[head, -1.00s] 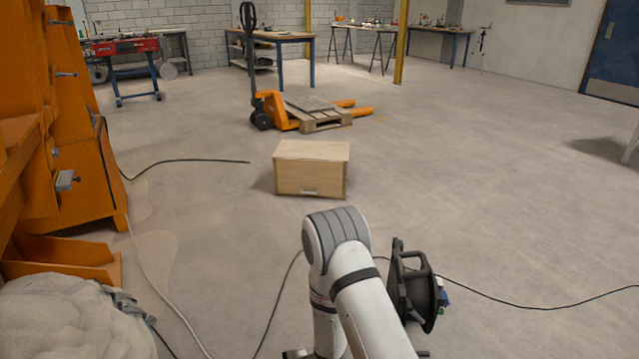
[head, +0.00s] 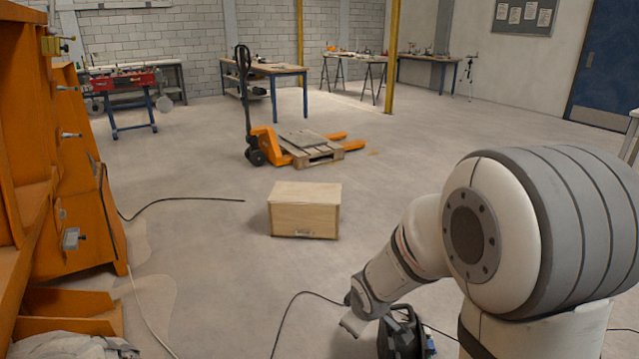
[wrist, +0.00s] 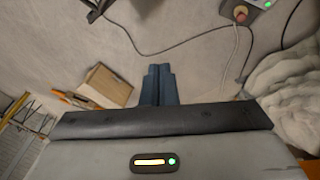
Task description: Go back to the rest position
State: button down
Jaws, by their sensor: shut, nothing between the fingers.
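My gripper (wrist: 159,84) shows in the wrist view as two blue-grey fingers side by side, shut and with nothing between them. It is over the grey concrete floor and apart from anything in view. In the head view my arm folds in from the right, its big joint close to the camera.
A wooden box (head: 304,212) stands on the floor ahead, also in the wrist view (wrist: 106,84). An orange pallet truck (head: 266,146) with a pallet stands behind it. Orange machinery (head: 85,190) and a whitish heap (head: 65,347) are at left. Cables cross the floor; the right middle is open.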

jog(key=s+d+r+m+g+p, duration=0.1)
jog(key=s+d+r+m+p, duration=0.1)
jog(key=s+r, duration=0.4)
jog(key=s+d+r+m+p, duration=0.2)
jog(key=s+r+m+p, duration=0.2)
jog(key=r, duration=0.7)
jog(key=s+d+r+m+g+p, duration=0.1)
jog(key=s+d+r+m+p, duration=0.1)
jog(key=s+r+p, duration=0.3)
jog(key=s+r+m, duration=0.1)
jog(key=s+r, duration=0.2)
jog(key=s, duration=0.1)
jog(key=shift+r+m+g, duration=0.3)
jog(key=shift+m, duration=0.1)
jog(key=shift+a, duration=0.1)
